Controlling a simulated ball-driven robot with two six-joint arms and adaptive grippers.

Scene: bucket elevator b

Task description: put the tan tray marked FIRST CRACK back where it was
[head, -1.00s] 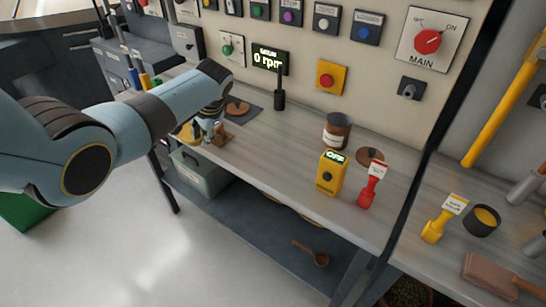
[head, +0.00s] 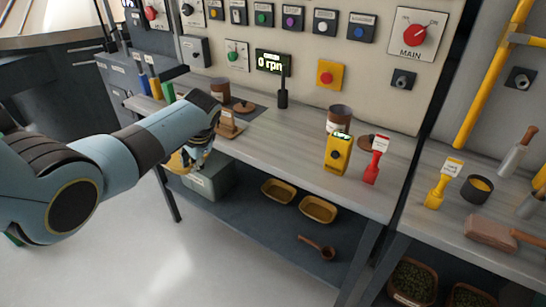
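My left gripper (head: 199,158) is in front of the bench's front edge, above the grey box, partly hidden behind my own arm. A tan-yellow tray (head: 178,163) shows at its fingers and appears gripped, mostly hidden. No marking can be read on it. Two similar tan trays, one (head: 279,191) left and one (head: 318,209) right, lie side by side on the dark lower shelf (head: 270,232); their markings cannot be read either. My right gripper is not in view.
A grey box (head: 208,182) stands on the shelf's left part, and a brown scoop (head: 318,247) lies near its front. A wooden stand (head: 229,128), yellow OFF device (head: 337,155) and red-handled tool (head: 374,165) stand on the bench (head: 275,132). Bean trays (head: 412,282) sit lower right.

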